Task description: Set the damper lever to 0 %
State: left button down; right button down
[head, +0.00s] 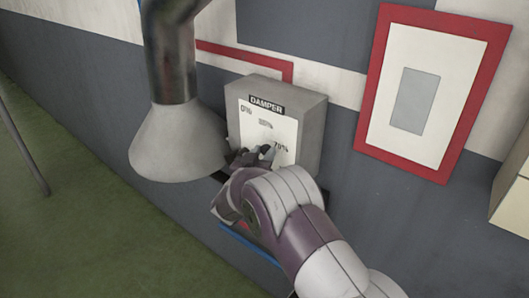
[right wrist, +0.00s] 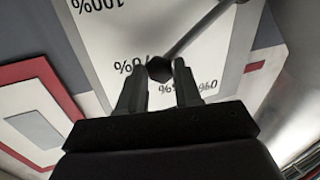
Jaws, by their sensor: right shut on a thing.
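The grey damper box (head: 313,110) is on the wall in the head view, with a white scale plate (head: 285,127) marked 0%, 70% and a blurred mark between. My right gripper (head: 245,158) is at the lower part of the plate and hides the lever there. In the right wrist view the scale appears upside down. The damper lever (right wrist: 200,32) is a thin grey rod with a dark knob (right wrist: 159,69). My right gripper (right wrist: 157,77) is shut on the knob, which shows between its fingertips near the 70% mark. My left gripper is out of view.
A metal pipe with a wide cone hood (head: 178,140) hangs close left of the box. A red-framed panel (head: 433,90) is on the wall to the right. A pale box (head: 511,190) is at the right edge.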

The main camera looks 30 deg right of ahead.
jog(key=w+a+r+n+g+p, duration=0.3)
jog(key=w+r+n+p, duration=0.3)
jog(key=p, duration=1.2)
jog(key=shift+w+a+n+g+y, duration=0.35)
jog(key=shift+w+a+n, duration=0.25)
jog(key=shift+w+n, duration=1.2)
jog(key=shift+w+r, duration=0.1)
jog(key=shift+w, duration=0.15)
jog(key=c, duration=0.8)
grip_release()
jog(key=shift+w, duration=0.1)
jog(key=shift+a, duration=0.15)
